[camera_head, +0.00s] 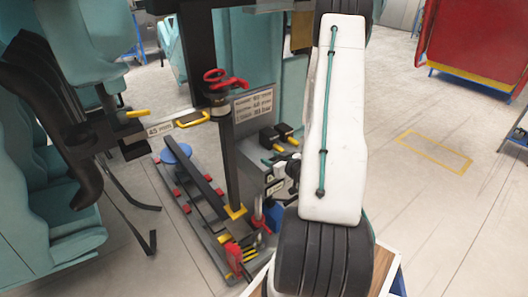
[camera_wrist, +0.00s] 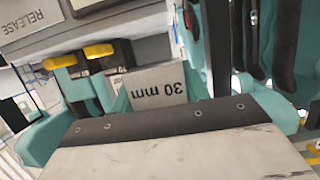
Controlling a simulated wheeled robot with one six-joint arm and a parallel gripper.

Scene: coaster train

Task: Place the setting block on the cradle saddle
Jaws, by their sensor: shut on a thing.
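A grey block marked "30 mm" (camera_wrist: 160,80), its lettering upside down, is in the middle of the wrist view. I take it for the setting block. My gripper (camera_wrist: 158,103) is shut on it, with teal parts close on both sides of it. In the head view my white arm hides most of the gripper, and I cannot make out the block there. The cradle saddle cannot be picked out for certain in either view, and no contact between it and the block shows.
A dark post with a red knob (camera_head: 225,82) and a lettered plate (camera_head: 253,106) stand left of my arm. A "45 mm" label (camera_head: 159,130) is on a bar. Yellow-tipped levers (camera_wrist: 97,51) are close by. Teal seats (camera_head: 45,190) stand left; open floor (camera_head: 440,190) lies right.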

